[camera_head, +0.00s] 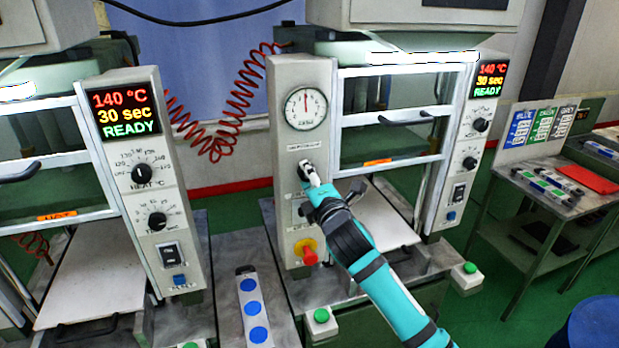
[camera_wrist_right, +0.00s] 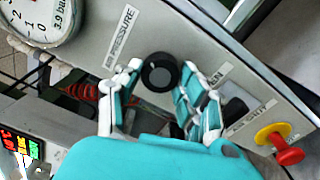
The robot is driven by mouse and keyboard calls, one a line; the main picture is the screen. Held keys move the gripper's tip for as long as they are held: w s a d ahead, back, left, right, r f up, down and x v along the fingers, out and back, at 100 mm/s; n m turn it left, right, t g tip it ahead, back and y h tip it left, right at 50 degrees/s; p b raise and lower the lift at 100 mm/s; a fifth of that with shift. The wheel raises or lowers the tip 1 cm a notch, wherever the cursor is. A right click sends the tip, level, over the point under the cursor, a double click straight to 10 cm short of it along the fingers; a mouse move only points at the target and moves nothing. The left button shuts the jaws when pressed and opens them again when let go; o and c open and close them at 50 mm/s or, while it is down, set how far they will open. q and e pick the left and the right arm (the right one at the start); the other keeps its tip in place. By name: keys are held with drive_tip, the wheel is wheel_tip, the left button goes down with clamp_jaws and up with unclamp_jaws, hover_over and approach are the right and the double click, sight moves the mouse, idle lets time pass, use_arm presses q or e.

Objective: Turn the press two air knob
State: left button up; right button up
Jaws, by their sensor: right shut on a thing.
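Press two is the machine in the middle of the head view, with a grey front panel (camera_head: 287,138). Its black air pressure knob (camera_wrist_right: 160,72) sits between the white and teal fingers of my right gripper (camera_wrist_right: 154,88) in the wrist view. My right gripper (camera_head: 309,174) is shut on the knob, which it mostly hides in the head view. The round pressure gauge (camera_head: 306,108) above has its needle pointing nearly straight up. The gauge is partly cut off in the wrist view (camera_wrist_right: 38,18). My left gripper is not in view.
A red emergency button (camera_head: 308,254) on a yellow base is below the knob. A green button (camera_head: 321,316) is near the front edge. Another press (camera_head: 150,195) stands at left, reading READY. A strip with blue discs (camera_head: 252,300) lies between them. A side table (camera_head: 540,200) is at right.

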drive_tip(key=o, duration=1.1)
drive_tip(key=shift+o, duration=0.2)
drive_tip(key=v, duration=1.2)
drive_tip(key=shift+f, duration=0.15)
